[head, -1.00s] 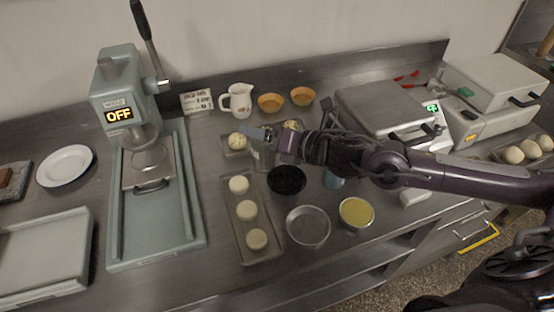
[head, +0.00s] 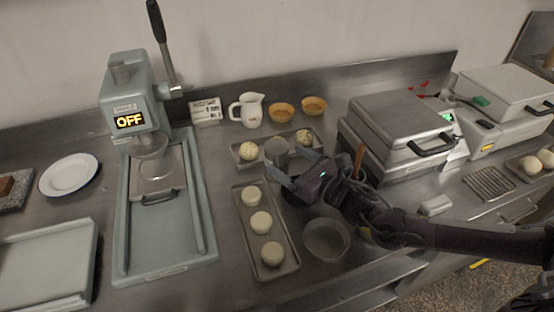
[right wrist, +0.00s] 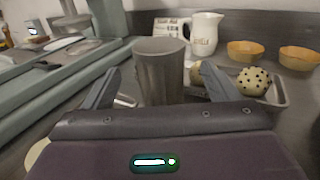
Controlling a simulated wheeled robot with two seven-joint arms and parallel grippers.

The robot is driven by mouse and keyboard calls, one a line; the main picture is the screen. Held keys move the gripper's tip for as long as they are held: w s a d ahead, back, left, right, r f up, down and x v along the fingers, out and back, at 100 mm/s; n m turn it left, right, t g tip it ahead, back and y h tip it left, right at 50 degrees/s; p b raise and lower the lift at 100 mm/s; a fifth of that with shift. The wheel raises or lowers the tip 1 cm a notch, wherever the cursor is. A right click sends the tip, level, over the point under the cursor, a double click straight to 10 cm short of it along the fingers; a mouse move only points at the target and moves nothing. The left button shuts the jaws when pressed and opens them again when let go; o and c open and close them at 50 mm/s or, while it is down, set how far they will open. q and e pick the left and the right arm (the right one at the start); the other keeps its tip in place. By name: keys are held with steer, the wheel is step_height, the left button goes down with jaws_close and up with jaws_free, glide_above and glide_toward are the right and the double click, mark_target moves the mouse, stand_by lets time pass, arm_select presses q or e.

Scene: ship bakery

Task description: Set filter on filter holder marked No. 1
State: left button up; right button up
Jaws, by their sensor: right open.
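I cannot make out a filter or a holder marked No. 1 in either view. My right gripper (head: 292,168) is open and empty, low over the counter. A grey metal cup (head: 277,152) stands upright just beyond its fingertips. In the right wrist view the cup (right wrist: 158,72) shows between the two spread fingers, with space on both sides. The grey press (head: 135,95) at the left has a lit "OFF" display and a long lever. My left gripper is not in view.
A tray with pale dough rounds (head: 248,232) lies left of my right gripper. A cream jug (head: 247,110), two orange bowls (head: 281,113) and a small sign (head: 205,111) stand behind. A metal pan (head: 326,240) sits in front. A closed grill (head: 402,127) is at right.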

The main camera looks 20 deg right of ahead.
mark_target(272, 148)
steer(key=p+x, duration=0.1)
steer(key=x, duration=0.5)
steer(key=shift+w+a, duration=0.2)
steer(key=shift+w, duration=0.15)
steer(key=shift+r, duration=0.1)
steer(key=shift+s, duration=0.1)
steer(key=shift+c, duration=0.3)
steer(key=c, duration=1.2)
steer(key=shift+r, duration=0.1)
steer(key=shift+c, duration=0.4)
